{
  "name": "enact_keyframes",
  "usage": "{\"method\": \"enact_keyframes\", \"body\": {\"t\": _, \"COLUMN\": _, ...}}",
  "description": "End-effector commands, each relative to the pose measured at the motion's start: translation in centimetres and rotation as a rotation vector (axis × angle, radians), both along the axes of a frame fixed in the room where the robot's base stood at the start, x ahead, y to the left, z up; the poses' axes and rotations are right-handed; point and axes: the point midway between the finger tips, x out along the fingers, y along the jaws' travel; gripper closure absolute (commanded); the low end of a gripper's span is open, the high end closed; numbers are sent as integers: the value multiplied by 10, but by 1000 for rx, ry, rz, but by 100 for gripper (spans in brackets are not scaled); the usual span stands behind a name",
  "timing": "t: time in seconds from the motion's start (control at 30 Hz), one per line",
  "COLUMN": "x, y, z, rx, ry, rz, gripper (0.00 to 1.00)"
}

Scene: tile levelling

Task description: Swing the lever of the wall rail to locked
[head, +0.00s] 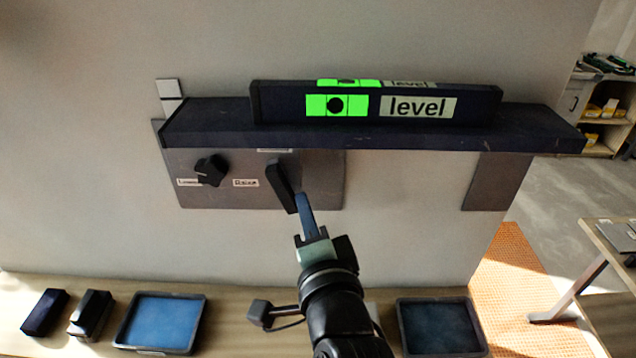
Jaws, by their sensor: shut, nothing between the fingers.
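The wall rail (375,138) is a long dark ledge on the wall with a grey panel (325,165) below its left part. The lever (281,187) is a dark bar on that panel, slanting down and to the right from its upper end. A pale label strip (275,150) sits above it, too thin to read. My gripper (303,198) is shut and empty, with its blue fingertips just right of the lever's lower end. I cannot tell whether they touch it.
A dark knob (211,170) with small labels sits left of the lever. A spirit level (470,105) marked "level" stands on the rail. Below, a bench (235,330) holds a blue tray (160,322), two dark blocks and another blue tray (440,327) at right.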

Motion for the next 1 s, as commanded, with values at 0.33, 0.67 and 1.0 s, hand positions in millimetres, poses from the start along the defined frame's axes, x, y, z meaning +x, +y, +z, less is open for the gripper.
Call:
{"method": "enact_keyframes", "body": {"t": 0.33, "x": 0, "y": 8, "z": -6, "rx": 39, "ry": 0, "rz": 2, "gripper": 100}}
{"method": "enact_keyframes", "body": {"t": 0.67, "x": 0, "y": 10, "z": -7, "rx": 38, "ry": 1, "rz": 2, "gripper": 100}}
{"method": "enact_keyframes", "body": {"t": 1.0, "x": 0, "y": 9, "z": -7, "rx": 37, "ry": 0, "rz": 1, "gripper": 100}}
